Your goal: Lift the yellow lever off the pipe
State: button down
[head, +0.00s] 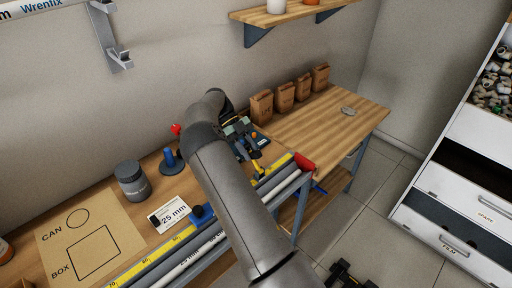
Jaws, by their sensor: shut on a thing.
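The yellow lever (257,167) shows as a small yellow piece close to the pipes at the bench's front edge. My gripper (254,156) is just above it, shut on it. My arm hides part of the gripper and its surroundings, so I cannot tell whether the lever touches the pipe. A grey pipe (286,181) runs along the front edge of the bench, beside a yellow measuring scale (277,168).
A red part (305,162) stands at the pipes' right end. Brown paper bags (262,106) line the wall. A dark can (132,181), a 25 mm card (169,214) and a marked board (91,238) lie left. The bench's right half is mostly clear.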

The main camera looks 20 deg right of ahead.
jog(key=shift+f, duration=0.2)
jog(key=c, duration=1.2)
grip_release()
jog(key=shift+r, duration=0.2)
jog(key=shift+r, duration=0.3)
jog(key=s+a+r+b, duration=0.1)
jog(key=s+r+b, duration=0.1)
jog(key=s+r, duration=0.2)
jog(key=s+r+b, duration=0.2)
jog(key=s+r, duration=0.2)
jog(key=s, duration=0.1)
jog(key=s+a+r+b, duration=0.1)
jog(key=s+r+b, duration=0.1)
jog(key=s+r, duration=0.2)
jog(key=shift+s+a, duration=0.35)
jog(key=shift+s, duration=0.1)
